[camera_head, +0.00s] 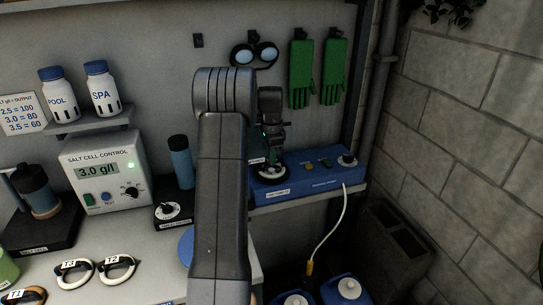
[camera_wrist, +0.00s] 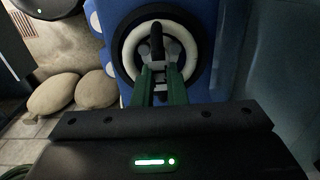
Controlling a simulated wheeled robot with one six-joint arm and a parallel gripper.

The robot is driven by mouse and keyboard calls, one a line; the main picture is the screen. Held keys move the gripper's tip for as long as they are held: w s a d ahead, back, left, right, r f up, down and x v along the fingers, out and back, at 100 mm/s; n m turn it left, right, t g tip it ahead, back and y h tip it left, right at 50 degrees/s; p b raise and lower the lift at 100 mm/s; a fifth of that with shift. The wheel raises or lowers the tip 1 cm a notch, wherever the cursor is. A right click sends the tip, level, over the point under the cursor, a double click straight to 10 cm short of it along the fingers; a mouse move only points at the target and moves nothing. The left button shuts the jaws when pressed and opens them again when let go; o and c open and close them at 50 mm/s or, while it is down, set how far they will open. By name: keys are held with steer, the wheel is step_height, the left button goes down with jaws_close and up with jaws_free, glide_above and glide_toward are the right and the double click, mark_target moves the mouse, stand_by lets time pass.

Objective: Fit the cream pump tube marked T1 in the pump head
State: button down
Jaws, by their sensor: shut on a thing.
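My gripper (camera_head: 271,150) is over the pump head at the left end of the blue pump (camera_head: 318,184), fingers pointing down. In the wrist view a cream ring-shaped tube (camera_wrist: 128,55) lies within the round black rim of the pump head (camera_wrist: 199,52). The cream tube also shows below my gripper in the head view (camera_head: 272,175). I cannot tell whether it is fully seated.
Other cream tubes with tags lie on the bench, one marked T3 (camera_head: 75,283) and another (camera_head: 117,276) beside it. A salt cell control box (camera_head: 105,170) and a dark blue bottle (camera_head: 181,160) stand left of my arm. A white cable (camera_head: 343,215) hangs from the pump.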

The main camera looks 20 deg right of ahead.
steer(key=c, duration=1.5)
jaws_free()
steer(key=shift+o, duration=0.2)
steer(key=shift+r, duration=0.1)
step_height(320, 180, up, 13)
step_height(320, 180, down, 13)
steer(key=shift+f, duration=0.1)
steer(key=shift+r, duration=0.4)
